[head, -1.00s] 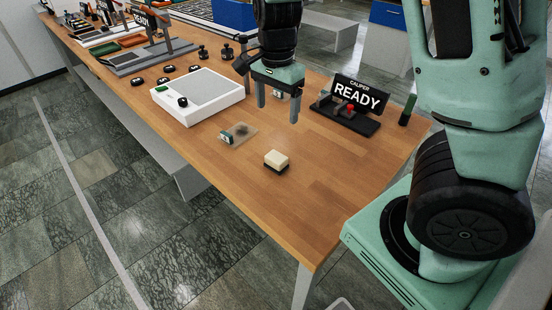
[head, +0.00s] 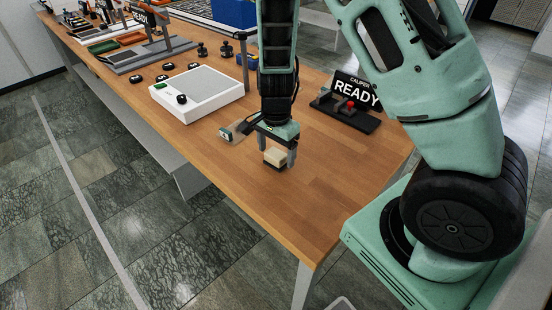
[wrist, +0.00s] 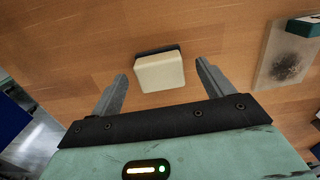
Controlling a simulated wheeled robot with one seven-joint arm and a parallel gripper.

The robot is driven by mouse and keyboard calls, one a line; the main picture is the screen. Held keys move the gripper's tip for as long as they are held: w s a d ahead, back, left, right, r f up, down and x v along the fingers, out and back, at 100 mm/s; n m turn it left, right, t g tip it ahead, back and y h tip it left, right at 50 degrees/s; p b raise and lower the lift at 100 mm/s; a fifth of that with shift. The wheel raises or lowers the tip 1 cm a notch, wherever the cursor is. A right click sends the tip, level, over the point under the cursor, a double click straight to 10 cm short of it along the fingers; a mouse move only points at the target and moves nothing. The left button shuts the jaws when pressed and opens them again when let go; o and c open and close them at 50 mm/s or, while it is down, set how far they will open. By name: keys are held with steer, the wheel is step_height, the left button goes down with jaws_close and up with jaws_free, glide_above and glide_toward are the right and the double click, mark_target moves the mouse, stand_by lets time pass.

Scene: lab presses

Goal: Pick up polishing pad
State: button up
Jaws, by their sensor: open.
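The polishing pad (head: 275,157) is a small cream block with a dark base, lying on the wooden table near its front edge. In the wrist view the pad (wrist: 160,72) shows ahead of and between the two fingers. My gripper (head: 274,160) is open, pointing down over the pad, with one finger to each side in the head view. The wrist view shows the open gripper (wrist: 162,85) with a gap between the pad and each finger. Whether the fingertips are down at the pad's height is hard to tell.
A white-framed panel (head: 198,93) stands behind left. A caliper stand (head: 345,115) reading READY is right. The table's front right (head: 310,205) is clear.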

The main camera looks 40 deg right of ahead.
mark_target(276, 154)
steer(key=shift+f, duration=0.9)
steer(key=shift+c, duration=0.3)
steer(key=c, duration=1)
step_height(276, 154, up, 10)
steer(key=shift+r+p, duration=0.1)
steer(key=shift+p, duration=0.45)
steer(key=shift+o, duration=0.5)
